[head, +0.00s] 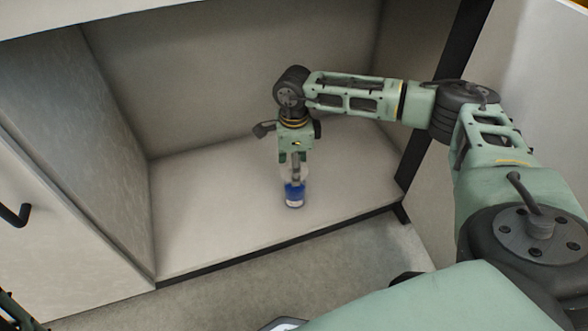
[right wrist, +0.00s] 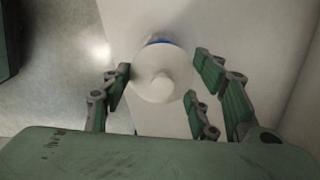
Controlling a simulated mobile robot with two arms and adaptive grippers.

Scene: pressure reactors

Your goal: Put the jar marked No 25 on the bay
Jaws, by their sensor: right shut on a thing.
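A small clear jar with a blue band and a white label (head: 294,193) is inside the open bay (head: 215,225), upright, near its front edge. I cannot read its number. My right gripper (head: 294,165) comes down over the jar from above and is shut on it. In the right wrist view the jar's white round top (right wrist: 160,78) sits between the green fingers of my right gripper (right wrist: 160,82). I cannot tell whether its base touches the bay floor. Only a dark piece of what seems my left gripper (head: 15,312) shows at the bottom left corner.
The bay floor is bare around the jar. A grey side wall (head: 85,130) and a white door with a dark handle (head: 18,214) are on the left. A dark post (head: 432,125) edges the bay on the right. The grey ground (head: 230,300) lies in front.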

